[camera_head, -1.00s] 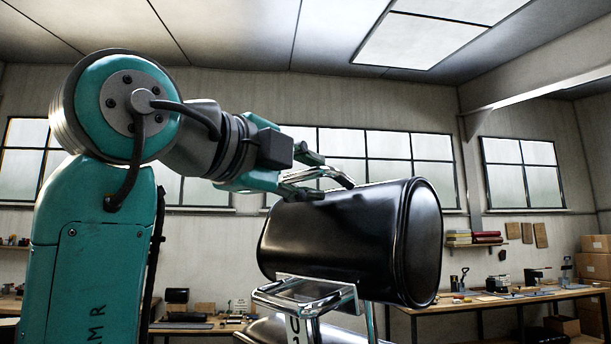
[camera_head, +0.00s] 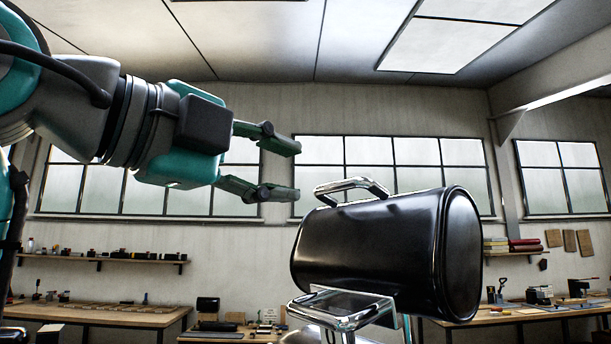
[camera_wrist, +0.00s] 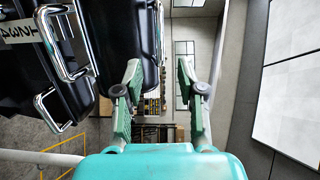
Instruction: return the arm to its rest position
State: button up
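My gripper (camera_head: 296,170) is open and empty in the head view, left of the barber chair and clear of it. Its two fingers point right. The chair's black padded part (camera_head: 385,250) has a chrome handle (camera_head: 352,187) on top and a chrome frame (camera_head: 345,312) beneath; the lower chair is mostly cut off. In the wrist view the open gripper (camera_wrist: 160,75) has nothing between its fingers. The black chair (camera_wrist: 110,45) is close on the left there, with chrome handles and a white label with dark letters (camera_wrist: 18,32).
A workbench (camera_head: 95,315) and a wall shelf (camera_head: 105,258) with small items are at the left back. Another bench (camera_head: 530,312) with tools stands at the right back. The space above the chair looks free.

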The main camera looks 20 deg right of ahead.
jog(key=shift+s+a, duration=0.3)
jog(key=shift+a, duration=0.3)
